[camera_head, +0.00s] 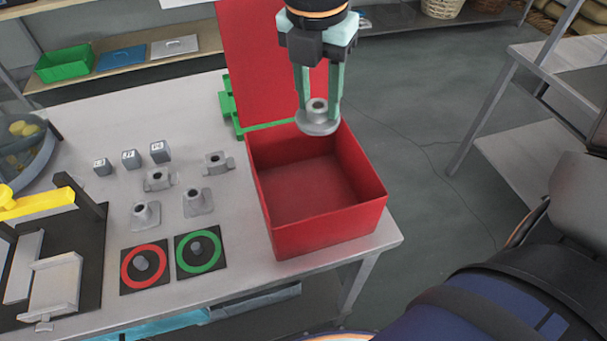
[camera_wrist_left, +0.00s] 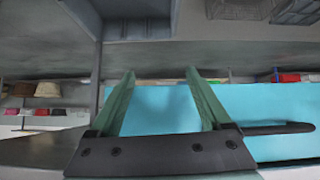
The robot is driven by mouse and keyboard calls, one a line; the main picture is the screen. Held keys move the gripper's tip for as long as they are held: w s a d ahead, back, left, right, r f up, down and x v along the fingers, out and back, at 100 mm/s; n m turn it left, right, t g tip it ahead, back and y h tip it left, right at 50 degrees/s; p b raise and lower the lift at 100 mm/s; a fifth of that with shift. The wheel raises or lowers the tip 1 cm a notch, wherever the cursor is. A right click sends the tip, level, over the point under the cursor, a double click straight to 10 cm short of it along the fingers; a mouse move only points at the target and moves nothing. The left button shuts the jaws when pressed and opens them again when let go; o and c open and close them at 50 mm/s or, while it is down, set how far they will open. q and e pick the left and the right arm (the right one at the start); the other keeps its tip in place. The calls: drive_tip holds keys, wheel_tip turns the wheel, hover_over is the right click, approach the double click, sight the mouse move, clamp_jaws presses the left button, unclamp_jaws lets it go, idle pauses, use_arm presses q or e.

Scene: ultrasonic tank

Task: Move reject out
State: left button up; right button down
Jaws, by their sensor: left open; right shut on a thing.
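My right gripper (camera_head: 318,95) is shut on a grey metal part (camera_head: 318,124) with a round flange and a short hollow neck. It holds the part above the far side of an open red box (camera_head: 315,190). The box looks empty inside, and its red lid (camera_head: 262,60) stands open behind it. My left gripper (camera_wrist_left: 165,95) is open and empty in the left wrist view. It does not show clearly in the head view.
Several similar grey parts (camera_head: 198,202) stand on the table left of the box, with small marked cubes (camera_head: 130,158) behind them. A red-ringed pad (camera_head: 145,267) and a green-ringed pad (camera_head: 198,252) lie near the front. A black fixture (camera_head: 80,240) stands at left.

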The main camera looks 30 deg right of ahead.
drive_tip(key=f+b, duration=0.1)
drive_tip(key=f, duration=0.1)
drive_tip(key=f+b, duration=0.1)
drive_tip(key=f, duration=0.2)
drive_tip(key=shift+s+f, duration=0.2)
drive_tip(key=shift+f, duration=0.05)
drive_tip(key=shift+c, duration=1.9)
unclamp_jaws()
drive_tip(key=r, duration=0.4)
drive_tip(key=a+r, duration=0.1)
drive_tip(key=r, duration=0.7)
drive_tip(key=shift+s+a+r+b, duration=0.15)
drive_tip(key=shift+s+r+b, duration=0.05)
drive_tip(key=shift+s+b, duration=0.2)
